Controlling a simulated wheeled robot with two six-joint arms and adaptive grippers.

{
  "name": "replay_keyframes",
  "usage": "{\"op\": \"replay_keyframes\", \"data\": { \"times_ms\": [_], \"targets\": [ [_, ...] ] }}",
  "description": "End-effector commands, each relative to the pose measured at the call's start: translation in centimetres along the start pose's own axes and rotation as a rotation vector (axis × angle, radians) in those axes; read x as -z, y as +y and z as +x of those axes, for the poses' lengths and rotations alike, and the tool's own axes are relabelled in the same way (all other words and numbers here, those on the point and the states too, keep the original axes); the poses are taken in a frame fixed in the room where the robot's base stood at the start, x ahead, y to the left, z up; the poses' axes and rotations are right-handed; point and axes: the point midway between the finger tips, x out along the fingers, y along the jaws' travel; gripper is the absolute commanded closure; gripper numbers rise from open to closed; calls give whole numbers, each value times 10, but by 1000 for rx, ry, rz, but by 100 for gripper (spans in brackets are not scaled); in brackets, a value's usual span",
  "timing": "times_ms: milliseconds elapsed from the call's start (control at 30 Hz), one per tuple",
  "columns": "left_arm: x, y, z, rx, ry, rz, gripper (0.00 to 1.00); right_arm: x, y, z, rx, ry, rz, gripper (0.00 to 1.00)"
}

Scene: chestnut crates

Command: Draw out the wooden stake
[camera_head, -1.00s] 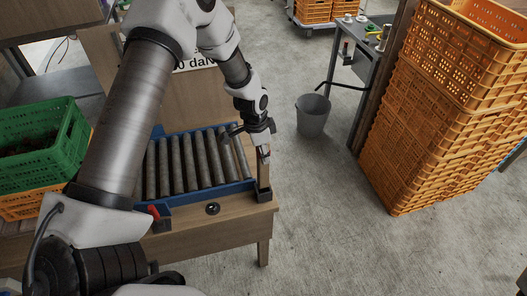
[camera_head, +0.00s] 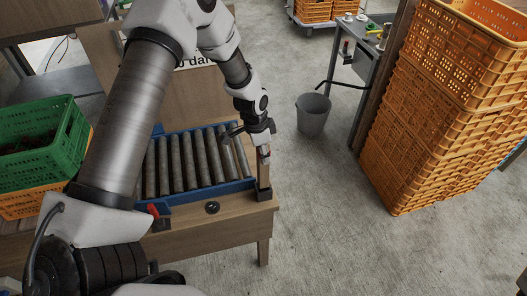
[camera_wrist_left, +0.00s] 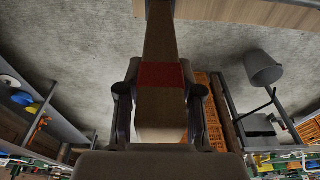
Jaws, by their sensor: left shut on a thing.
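The wooden stake (camera_head: 263,176) stands upright at the right front corner of the roller table, its lower end in a dark bracket (camera_head: 264,195). In the left wrist view the stake (camera_wrist_left: 160,35) runs between the fingers and has a dark red band. My left gripper (camera_head: 263,151) is shut on the upper part of the stake, with one finger on each side near the band. My right gripper is not in view.
The roller bed (camera_head: 196,160) with its blue frame lies left of the stake. A green crate (camera_head: 45,160) stands at the left. A tall stack of orange crates (camera_head: 425,130) and a grey bucket (camera_head: 313,115) stand to the right. Open floor lies between.

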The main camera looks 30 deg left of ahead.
Motion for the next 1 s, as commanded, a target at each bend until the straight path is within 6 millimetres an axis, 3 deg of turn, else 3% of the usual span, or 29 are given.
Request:
{"op": "replay_keyframes", "data": {
  "times_ms": [1000],
  "targets": [
    [-4,0,26,0,0,0,100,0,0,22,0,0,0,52]
  ]
}}
